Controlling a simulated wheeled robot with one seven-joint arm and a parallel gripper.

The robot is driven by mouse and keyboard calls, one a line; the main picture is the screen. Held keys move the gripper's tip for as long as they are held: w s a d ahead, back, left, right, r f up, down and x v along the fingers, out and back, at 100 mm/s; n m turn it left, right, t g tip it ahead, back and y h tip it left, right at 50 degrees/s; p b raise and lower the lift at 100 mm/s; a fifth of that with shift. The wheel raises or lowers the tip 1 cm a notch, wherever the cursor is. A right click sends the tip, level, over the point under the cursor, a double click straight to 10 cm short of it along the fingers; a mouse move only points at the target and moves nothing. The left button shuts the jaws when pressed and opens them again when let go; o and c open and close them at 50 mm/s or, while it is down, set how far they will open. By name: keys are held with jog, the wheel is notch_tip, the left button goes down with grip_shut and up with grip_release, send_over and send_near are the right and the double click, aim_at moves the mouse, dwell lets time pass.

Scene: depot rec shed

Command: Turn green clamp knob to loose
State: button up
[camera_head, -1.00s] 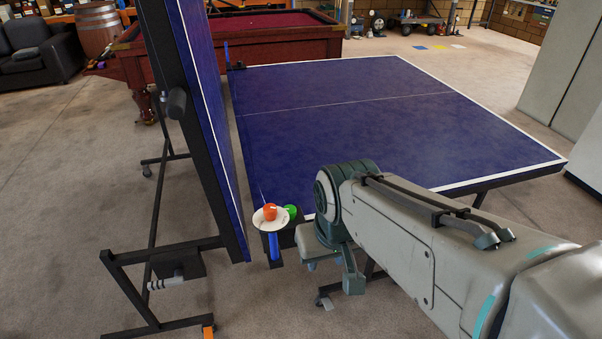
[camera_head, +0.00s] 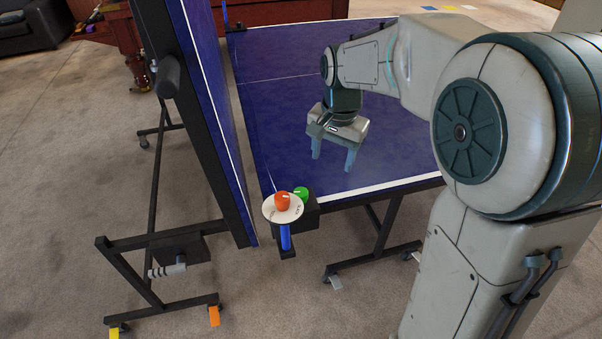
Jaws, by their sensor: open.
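The green clamp knob (camera_head: 301,193) sits on a black clamp block (camera_head: 308,214) at the near left corner of the flat blue table half. An orange-red knob (camera_head: 282,201) stands on a white round dial plate (camera_head: 270,212) just left of it and in front. A blue handle (camera_head: 285,238) hangs below the plate. My gripper (camera_head: 333,163) points down above the blue table top, behind and to the right of the green knob. Its two fingers are apart with nothing between them. The green knob's markings are too small to read.
The folded-up blue table half (camera_head: 205,110) stands upright close to the left of the knobs. The flat table half (camera_head: 400,170) lies behind and right. A black wheeled frame (camera_head: 155,285) is at the lower left. Bare carpet (camera_head: 50,200) is farther left.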

aim_at(301, 192)
jog(key=w+a+f+m+g, duration=0.1)
jog(key=w+a+f+m, duration=0.1)
jog(key=w+a+f, duration=0.4)
jog(key=f, duration=0.8)
jog(key=w+a+f+b, duration=0.1)
jog(key=f, duration=0.4)
jog(key=c, duration=1)
